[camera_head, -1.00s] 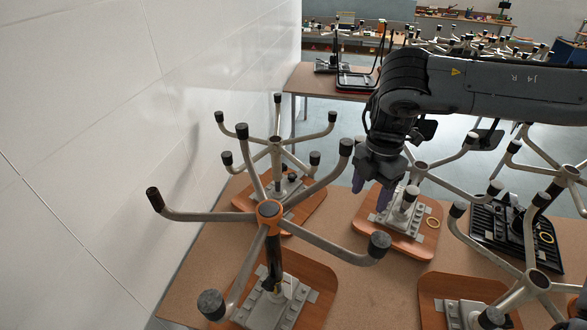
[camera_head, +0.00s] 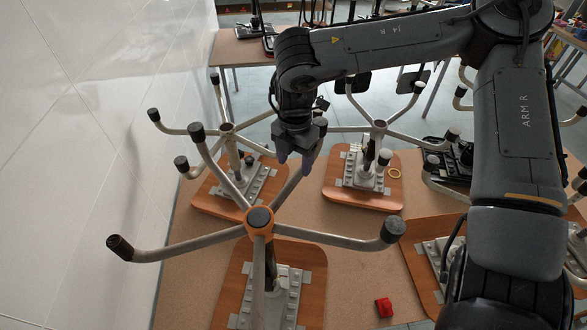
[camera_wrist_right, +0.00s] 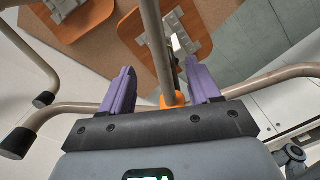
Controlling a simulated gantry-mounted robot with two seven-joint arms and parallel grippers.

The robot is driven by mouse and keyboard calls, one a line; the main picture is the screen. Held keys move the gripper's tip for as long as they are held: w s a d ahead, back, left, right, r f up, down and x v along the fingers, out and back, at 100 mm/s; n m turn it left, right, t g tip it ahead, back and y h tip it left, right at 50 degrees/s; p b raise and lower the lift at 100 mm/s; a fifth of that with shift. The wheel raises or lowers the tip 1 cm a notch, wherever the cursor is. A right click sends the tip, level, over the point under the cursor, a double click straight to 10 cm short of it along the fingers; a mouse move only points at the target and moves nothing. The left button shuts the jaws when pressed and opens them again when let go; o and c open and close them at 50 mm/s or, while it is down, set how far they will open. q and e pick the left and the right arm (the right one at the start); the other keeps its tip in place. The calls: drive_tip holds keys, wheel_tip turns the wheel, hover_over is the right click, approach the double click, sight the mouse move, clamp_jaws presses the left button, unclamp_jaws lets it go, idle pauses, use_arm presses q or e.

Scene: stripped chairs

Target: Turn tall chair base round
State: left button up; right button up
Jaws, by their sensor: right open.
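The tall chair base has an orange hub (camera_head: 260,221) and several bent grey legs with dark end caps. It stands upright over a wooden board (camera_head: 309,270) in the foreground, and its hub also shows in the right wrist view (camera_wrist_right: 172,99). My right gripper (camera_head: 295,165) is open above and behind the hub, at the base's far right leg. In the right wrist view its purple fingers (camera_wrist_right: 163,78) stand apart, with a grey leg running between them. I cannot tell whether they touch it. My left gripper is not in view.
A lower chair base (camera_head: 227,128) stands close behind, its legs near the tall one's. Another base (camera_head: 378,126) stands behind right. A red block (camera_head: 384,307) lies on the brown table (camera_head: 350,270). A white wall (camera_head: 70,130) bounds the left side.

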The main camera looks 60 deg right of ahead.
drive_tip(key=shift+f+p, duration=0.4)
drive_tip(key=shift+f, duration=2)
clamp_jaws()
